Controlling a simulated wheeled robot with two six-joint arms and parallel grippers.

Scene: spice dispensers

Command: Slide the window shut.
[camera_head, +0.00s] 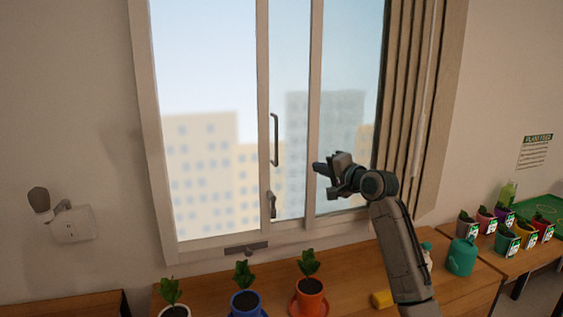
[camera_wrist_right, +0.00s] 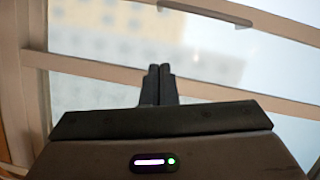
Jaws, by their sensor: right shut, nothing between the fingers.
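The window (camera_head: 263,60) has pale frames and two overlapping panes. A dark vertical bar handle (camera_head: 275,139) is on the middle stile, with a small latch (camera_head: 271,204) below it. My right gripper (camera_head: 318,168) is in front of the glass, to the right of the handle and apart from it in the picture. In the right wrist view its fingers (camera_wrist_right: 158,84) are shut together and empty. The handle (camera_wrist_right: 204,15) shows there near the top edge, ahead of the fingertips. My left gripper is not in view.
A wooden table (camera_head: 345,270) below the window holds potted plants, including a blue pot (camera_head: 245,303) and an orange pot (camera_head: 310,296). A teal watering can (camera_head: 462,257) and several small pots stand at right. A curtain (camera_head: 408,100) hangs right of the window.

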